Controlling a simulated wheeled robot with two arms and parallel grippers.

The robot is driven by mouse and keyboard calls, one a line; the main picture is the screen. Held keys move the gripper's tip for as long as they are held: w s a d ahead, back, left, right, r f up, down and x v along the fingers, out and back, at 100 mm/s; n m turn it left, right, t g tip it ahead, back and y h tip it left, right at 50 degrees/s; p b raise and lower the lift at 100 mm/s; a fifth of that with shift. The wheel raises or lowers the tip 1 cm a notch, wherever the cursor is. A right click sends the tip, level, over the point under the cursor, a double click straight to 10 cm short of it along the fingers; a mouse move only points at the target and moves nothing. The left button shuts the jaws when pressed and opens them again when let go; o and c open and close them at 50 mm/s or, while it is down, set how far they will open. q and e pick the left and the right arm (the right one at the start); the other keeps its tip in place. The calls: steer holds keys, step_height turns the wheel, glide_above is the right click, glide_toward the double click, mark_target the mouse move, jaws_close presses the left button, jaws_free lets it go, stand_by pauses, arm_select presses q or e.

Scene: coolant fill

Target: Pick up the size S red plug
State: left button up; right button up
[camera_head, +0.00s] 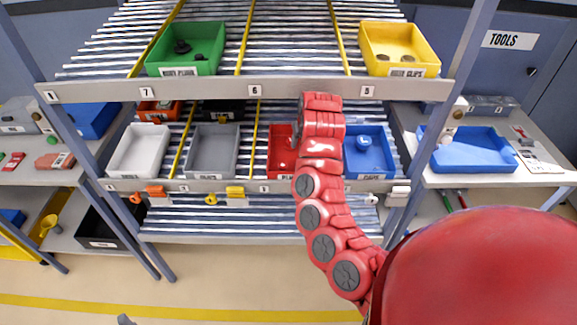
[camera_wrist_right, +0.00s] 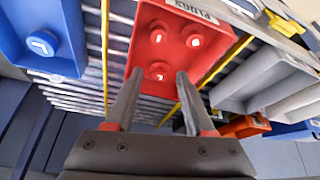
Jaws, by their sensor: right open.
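The red bin (camera_head: 279,158) sits on the lower shelf in the head view, partly behind my right arm. A small dark tip at the head view's bottom edge may be my left gripper (camera_head: 125,320).
A grey bin (camera_head: 213,148) and a blue bin (camera_head: 366,152) flank the red bin. Above, the upper shelf's front rail (camera_head: 200,89) carries a green bin (camera_head: 187,48) and a yellow bin (camera_head: 400,47). Posts and yellow dividers bound the shelf lanes.

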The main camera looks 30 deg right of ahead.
steer(key=shift+g+y, duration=0.3)
steer(key=shift+g, duration=0.1)
steer(key=shift+w+d+f+p, duration=0.15)
steer(key=shift+f+p, duration=0.75)
steer(key=shift+f, duration=0.5)
steer(key=shift+w+d+f+p, duration=0.15)
steer(key=shift+f+p, duration=0.75)
steer(key=shift+f, duration=0.5)
steer(key=shift+f, duration=0.1)
steer(key=shift+d+f+p, duration=0.1)
steer(key=shift+f+p, duration=0.2)
steer(key=shift+f, duration=0.3)
steer(key=shift+p+x, duration=0.7)
steer(key=shift+x, duration=1.25)
steer(key=shift+s, duration=0.15)
jaws_close()
